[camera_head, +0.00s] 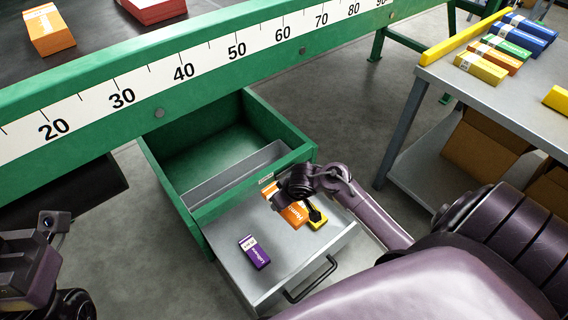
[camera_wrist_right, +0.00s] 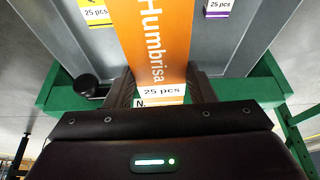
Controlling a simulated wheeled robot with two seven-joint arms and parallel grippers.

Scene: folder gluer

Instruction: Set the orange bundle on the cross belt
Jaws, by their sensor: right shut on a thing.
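The orange bundle (camera_head: 293,214), with a white "25 pcs" label, is in the open grey drawer in the head view. It fills the middle of the wrist view (camera_wrist_right: 157,45). My right gripper (camera_head: 296,190) is shut on its end, one finger on each side in the wrist view (camera_wrist_right: 162,92). Whether the bundle still touches the drawer floor is unclear. My left arm shows at the lower left of the head view; its fingertips cannot be made out. A dark belt-like surface (camera_head: 100,38) lies beyond the green scale rail; I cannot tell if it is the cross belt.
A yellow bundle (camera_head: 317,219) and a purple bundle (camera_head: 255,252) lie in the drawer (camera_head: 295,262). The green scale rail (camera_head: 215,62) crosses above. Another orange bundle (camera_head: 48,29) and a red bundle (camera_head: 155,9) lie on the dark surface. A grey table (camera_head: 500,95) with several bundles stands right.

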